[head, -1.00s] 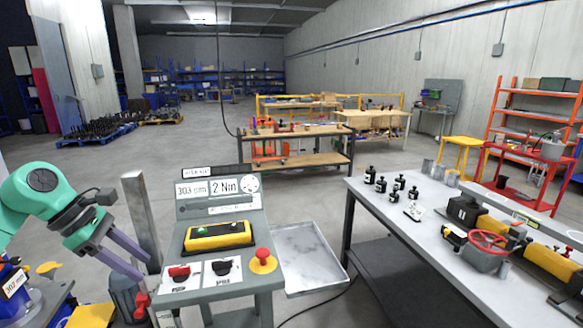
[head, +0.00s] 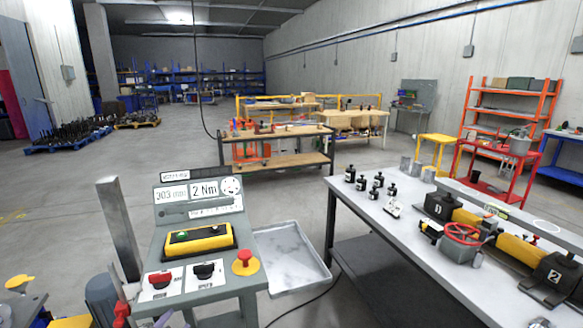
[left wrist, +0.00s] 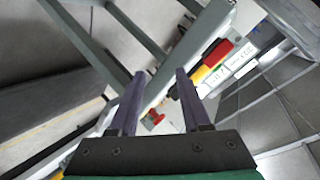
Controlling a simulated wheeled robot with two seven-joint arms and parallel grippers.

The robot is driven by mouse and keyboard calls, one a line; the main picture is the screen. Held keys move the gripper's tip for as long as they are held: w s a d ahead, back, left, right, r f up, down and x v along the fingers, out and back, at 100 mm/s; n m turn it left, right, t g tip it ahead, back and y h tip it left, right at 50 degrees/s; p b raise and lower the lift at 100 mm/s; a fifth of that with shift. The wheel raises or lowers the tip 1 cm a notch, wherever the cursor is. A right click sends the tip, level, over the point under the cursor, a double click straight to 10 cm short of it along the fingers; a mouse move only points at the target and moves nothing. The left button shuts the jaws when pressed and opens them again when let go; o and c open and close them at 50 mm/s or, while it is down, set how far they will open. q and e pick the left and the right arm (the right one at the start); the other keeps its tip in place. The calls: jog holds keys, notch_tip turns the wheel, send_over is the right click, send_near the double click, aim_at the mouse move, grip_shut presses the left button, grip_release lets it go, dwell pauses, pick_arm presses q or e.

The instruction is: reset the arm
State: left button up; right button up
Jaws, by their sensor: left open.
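My left gripper (left wrist: 158,80) shows in the left wrist view, its two purple fingers apart and nothing between them. The control stand shows beyond the fingertips in that view, tilted, with its red knob (left wrist: 152,118) and yellow box (left wrist: 208,66). In the head view neither of my grippers shows. The control stand (head: 250,285) there carries a yellow box (head: 198,240), a red emergency button (head: 244,262), a red switch and a black switch, and a panel reading "2 Nm".
A grey table (head: 400,225) at the right holds several small black jacks (head: 362,182) and a machine with a red handwheel (head: 462,233). Open floor lies beyond.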

pick_arm(q)
jog(key=s+d+f+n+g+h, duration=0.1)
jog(key=s+f+n+g, duration=0.2)
jog(key=s+f+g, duration=0.45)
jog(key=s+d+f+n+g+h, duration=0.1)
jog(key=s+d+f+n+g, duration=0.3)
jog(key=s, duration=0.6)
notch_tip(320, 180, down, 23)
jog(key=s+a+m+t, duration=0.1)
jog(key=s+a, duration=0.1)
jog(key=s, duration=0.1)
jog(key=s+a+f, duration=0.3)
jog(key=s+f, duration=1.1)
jog(key=s, duration=0.2)
jog(key=shift+s+a+f+m+g, duration=0.2)
jog(key=shift+f+m+g, duration=0.1)
jog(key=shift+g, duration=0.15)
